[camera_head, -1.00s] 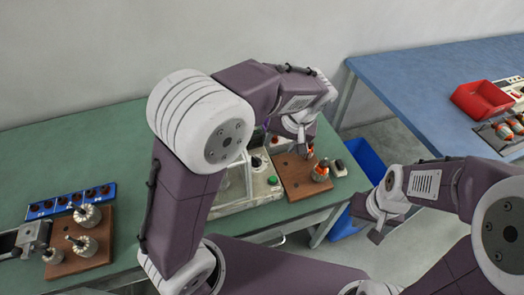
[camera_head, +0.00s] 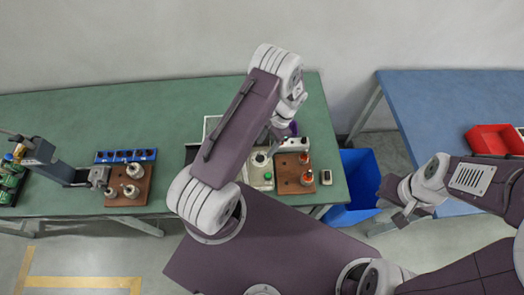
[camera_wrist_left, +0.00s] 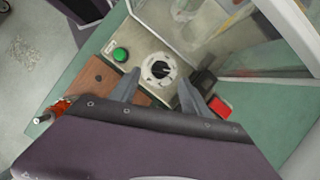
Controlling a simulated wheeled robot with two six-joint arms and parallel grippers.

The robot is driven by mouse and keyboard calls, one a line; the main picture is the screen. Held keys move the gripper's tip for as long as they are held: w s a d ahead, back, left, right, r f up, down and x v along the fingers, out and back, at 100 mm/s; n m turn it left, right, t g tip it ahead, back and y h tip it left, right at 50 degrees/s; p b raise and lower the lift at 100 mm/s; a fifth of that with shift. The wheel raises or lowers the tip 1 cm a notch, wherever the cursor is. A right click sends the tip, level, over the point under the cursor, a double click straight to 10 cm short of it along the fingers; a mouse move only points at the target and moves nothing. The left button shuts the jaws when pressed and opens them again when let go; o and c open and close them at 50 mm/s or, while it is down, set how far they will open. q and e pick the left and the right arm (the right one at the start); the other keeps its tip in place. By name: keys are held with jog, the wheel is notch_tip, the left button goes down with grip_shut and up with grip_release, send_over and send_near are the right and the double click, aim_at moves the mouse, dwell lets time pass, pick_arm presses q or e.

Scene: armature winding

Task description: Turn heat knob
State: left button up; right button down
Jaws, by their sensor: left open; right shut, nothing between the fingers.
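The heat knob (camera_wrist_left: 158,70) is a black pointer on a round white dial, set in a pale panel; it also shows small in the head view (camera_head: 260,158). In the left wrist view my left gripper (camera_wrist_left: 158,86) is open, its two fingers spread on either side of the knob's near edge; I cannot tell whether they touch the panel. The knob lies just beyond the fingertips in that view. In the head view my left arm partly covers the machine. My right gripper (camera_head: 402,212) is shut and empty, far right, over the floor near the blue bin.
A green button (camera_wrist_left: 120,54) and a red switch (camera_wrist_left: 219,107) flank the knob. A brown board (camera_head: 288,178) with orange-topped parts stands right of the panel. A blue bin (camera_head: 365,175) is between the tables. Another board (camera_head: 140,192) and blue tray (camera_head: 103,157) lie left.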

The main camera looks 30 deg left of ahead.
aim_at(259, 156)
pick_arm(q)
jog(key=x, duration=0.2)
jog(key=p+x, duration=0.1)
jog(key=x, duration=0.3)
jog(key=shift+a+r+p, duration=0.15)
jog(key=shift+a+p, duration=0.15)
jog(key=shift+d, duration=0.15)
grip_shut()
pick_arm(e)
jog(key=shift+a+r, duration=0.2)
jog(key=shift+r, duration=0.9)
